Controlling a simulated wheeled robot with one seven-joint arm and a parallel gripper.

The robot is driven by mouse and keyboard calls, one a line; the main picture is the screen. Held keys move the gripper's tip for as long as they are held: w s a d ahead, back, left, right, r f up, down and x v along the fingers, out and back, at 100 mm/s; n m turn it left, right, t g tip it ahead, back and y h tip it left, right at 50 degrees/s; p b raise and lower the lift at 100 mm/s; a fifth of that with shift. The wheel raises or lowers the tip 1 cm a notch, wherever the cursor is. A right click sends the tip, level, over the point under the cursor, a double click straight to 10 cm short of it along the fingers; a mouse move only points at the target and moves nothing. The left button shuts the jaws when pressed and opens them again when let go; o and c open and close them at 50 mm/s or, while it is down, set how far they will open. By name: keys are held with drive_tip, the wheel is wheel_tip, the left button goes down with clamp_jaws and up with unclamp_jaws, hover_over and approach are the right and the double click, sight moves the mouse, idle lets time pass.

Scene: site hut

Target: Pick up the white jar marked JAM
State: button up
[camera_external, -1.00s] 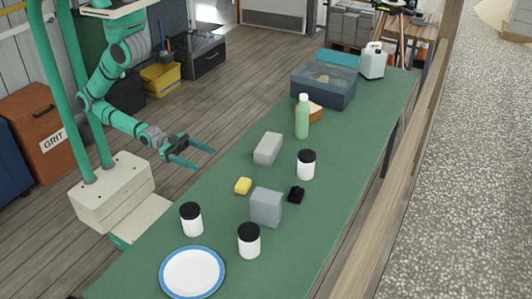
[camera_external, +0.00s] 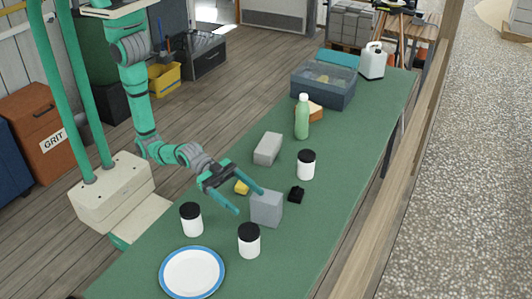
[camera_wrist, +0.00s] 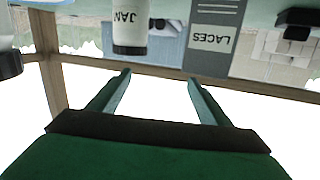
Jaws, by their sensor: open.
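The white jar marked JAM (camera_wrist: 130,35) shows in the wrist view at the top, left of centre, its label upside down. It appears to be the black-lidded jar (camera_external: 249,242) beside the grey box, towards the plate, in the external view. My gripper (camera_external: 250,202) is over the bench, open and empty, its fingers pointing towards the grey box and that jar. Both fingers (camera_wrist: 157,88) are apart in the wrist view, with nothing between them.
The grey box marked LACES (camera_wrist: 215,38) stands close beside the jar; it also shows in the external view (camera_external: 267,210). Another jar (camera_external: 191,221), a blue-rimmed plate (camera_external: 192,273), a partly hidden yellow block (camera_external: 241,187) and a small black object (camera_external: 296,195) are nearby.

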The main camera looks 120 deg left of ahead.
sight(255, 239)
drive_tip(key=d+g, duration=0.1)
drive_tip(key=d, duration=0.1)
drive_tip(key=d+g, duration=0.1)
drive_tip(key=d, duration=0.1)
drive_tip(key=d+f+g, duration=0.1)
drive_tip(key=d, duration=0.1)
drive_tip(key=shift+w+d, duration=0.1)
drive_tip(key=shift+w, duration=0.25)
drive_tip(key=shift+n+y, duration=0.3)
drive_tip(key=shift+y, duration=0.1)
drive_tip(key=x, duration=1)
drive_tip(key=shift+w+d+f, duration=0.15)
drive_tip(key=shift+d+f, duration=0.1)
drive_tip(key=shift+f, duration=0.05)
drive_tip(key=shift+c, duration=0.4)
drive_tip(key=c, duration=1.3)
